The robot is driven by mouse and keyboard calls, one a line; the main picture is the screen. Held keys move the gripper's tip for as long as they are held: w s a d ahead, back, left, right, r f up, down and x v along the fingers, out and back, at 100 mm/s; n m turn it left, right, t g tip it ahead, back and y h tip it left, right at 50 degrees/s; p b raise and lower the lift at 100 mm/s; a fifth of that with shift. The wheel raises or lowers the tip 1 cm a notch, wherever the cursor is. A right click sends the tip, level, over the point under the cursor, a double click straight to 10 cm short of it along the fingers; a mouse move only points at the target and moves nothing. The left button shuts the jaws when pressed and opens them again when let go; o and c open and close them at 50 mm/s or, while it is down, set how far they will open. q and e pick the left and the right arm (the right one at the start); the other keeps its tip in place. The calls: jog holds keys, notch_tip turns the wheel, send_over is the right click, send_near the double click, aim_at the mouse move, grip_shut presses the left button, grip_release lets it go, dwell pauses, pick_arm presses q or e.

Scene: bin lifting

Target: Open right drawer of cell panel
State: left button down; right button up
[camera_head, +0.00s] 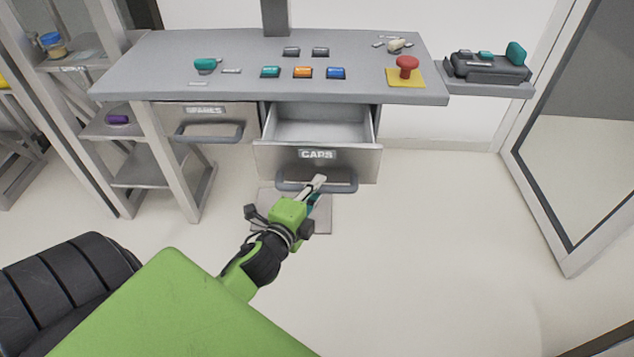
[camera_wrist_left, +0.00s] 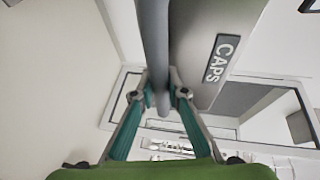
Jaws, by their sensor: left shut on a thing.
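The cell panel (camera_head: 215,75) is a grey desk with two drawers under its top. Its right drawer (camera_head: 318,160), labelled CAPS, is pulled out, and its visible interior looks empty. Its label also shows in the left wrist view (camera_wrist_left: 220,58). The left drawer (camera_head: 207,113), labelled SPARES, is closed. My left gripper (camera_head: 316,187) is at the right drawer's grey bar handle (camera_head: 343,184). In the left wrist view its teal fingers (camera_wrist_left: 160,97) are shut on the handle (camera_wrist_left: 153,40). My right gripper is not in view.
The desktop holds teal, orange and blue buttons and a red emergency button (camera_head: 407,66) on a yellow plate. A shelf rack (camera_head: 130,170) stands at the left. A side shelf (camera_head: 490,88) and a glass door (camera_head: 580,150) are at the right. The floor before the desk's right part is clear.

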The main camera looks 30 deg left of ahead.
pick_arm(q)
jog(key=c, duration=2)
grip_release()
jog(key=shift+o, duration=0.2)
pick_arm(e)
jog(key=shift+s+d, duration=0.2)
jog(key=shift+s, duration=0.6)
pick_arm(q)
jog(key=v, duration=1.2)
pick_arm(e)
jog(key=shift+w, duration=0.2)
pick_arm(q)
jog(key=shift+a, duration=0.1)
